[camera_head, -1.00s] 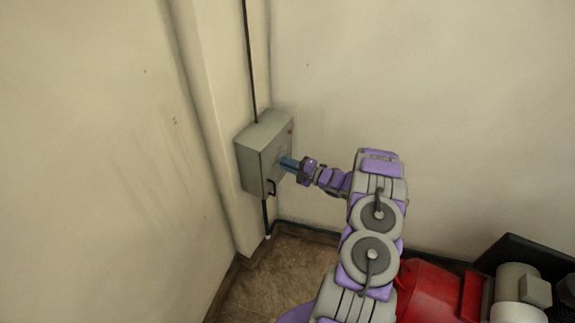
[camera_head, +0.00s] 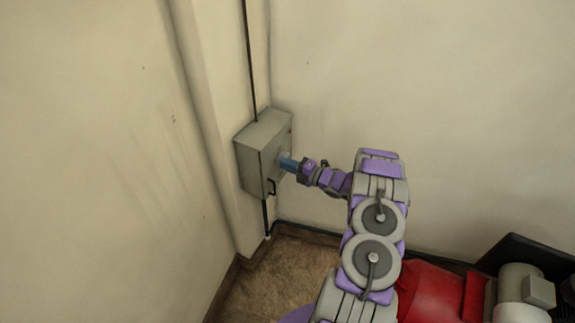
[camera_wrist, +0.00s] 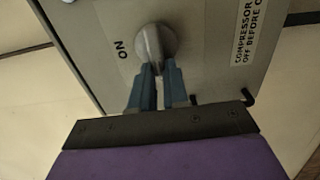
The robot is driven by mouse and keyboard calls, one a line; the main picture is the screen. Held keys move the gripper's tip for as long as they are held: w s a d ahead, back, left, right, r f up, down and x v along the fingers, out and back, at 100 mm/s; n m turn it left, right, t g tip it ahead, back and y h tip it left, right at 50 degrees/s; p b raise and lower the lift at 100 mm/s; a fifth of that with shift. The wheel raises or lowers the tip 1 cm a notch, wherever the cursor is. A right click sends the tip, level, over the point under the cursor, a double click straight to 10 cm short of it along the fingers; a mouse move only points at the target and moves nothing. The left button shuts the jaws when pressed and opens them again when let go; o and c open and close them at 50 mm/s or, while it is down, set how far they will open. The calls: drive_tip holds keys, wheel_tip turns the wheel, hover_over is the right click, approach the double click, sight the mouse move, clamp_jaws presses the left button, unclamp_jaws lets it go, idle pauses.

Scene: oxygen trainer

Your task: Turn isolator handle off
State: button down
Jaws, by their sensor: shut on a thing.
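The isolator box (camera_head: 258,150) is a grey cabinet on the wall at the left of centre in the head view. In the wrist view its front face (camera_wrist: 110,25) fills the upper part. The isolator handle (camera_wrist: 153,42) is a grey knob on that face, with the word "ON" to its left. My gripper (camera_wrist: 157,70) has blue fingers shut on the handle's lower part. In the head view my gripper (camera_head: 287,162) reaches the box front from the right, and the handle is hidden there.
A label (camera_wrist: 247,35) with compressor wording is right of the handle. Red and grey machinery (camera_head: 440,290) stands at the lower right. The wall right of the box is bare.

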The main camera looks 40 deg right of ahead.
drive_tip(key=c, duration=1.3)
unclamp_jaws()
drive_tip(key=shift+f, duration=0.3)
drive_tip(key=shift+o, duration=0.9)
drive_tip(key=shift+r, duration=0.15)
drive_tip(key=p+v, duration=0.3)
drive_tip(key=v, duration=1.4)
drive_tip(key=shift+s+d, duration=0.15)
